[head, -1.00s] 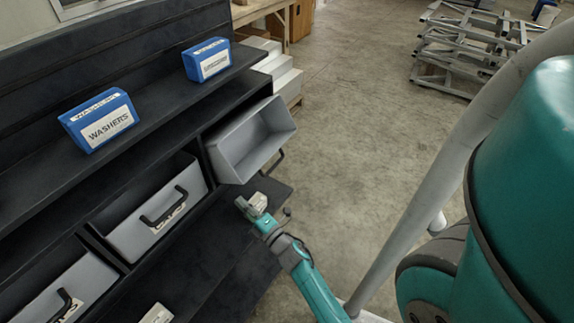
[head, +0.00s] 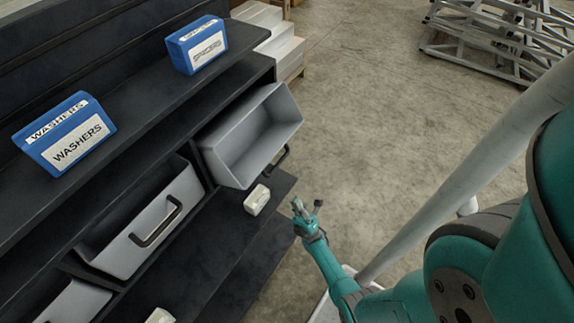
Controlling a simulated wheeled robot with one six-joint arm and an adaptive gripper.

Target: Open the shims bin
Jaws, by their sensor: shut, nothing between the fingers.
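A grey bin (head: 226,163) in the right-hand bay of the dark shelf unit is tipped outward, its inside showing and seemingly empty. Its dark handle (head: 280,161) shows at its lower right side. I cannot see its label, so I cannot tell from it whether this is the shims bin. A second grey bin (head: 135,248) sits in the bay to its left, with a black handle (head: 156,222) on its front. My gripper (head: 299,204) is shut and empty, to the right of the lower shelf, below and apart from the tipped bin.
Blue boxes stand on the upper shelf, a washers box (head: 66,133) and a spacers box (head: 197,46). A small white block (head: 257,199) lies on the lower shelf. Another grey bin (head: 75,303) is partly cut off. Open concrete floor (head: 390,130) lies to the right.

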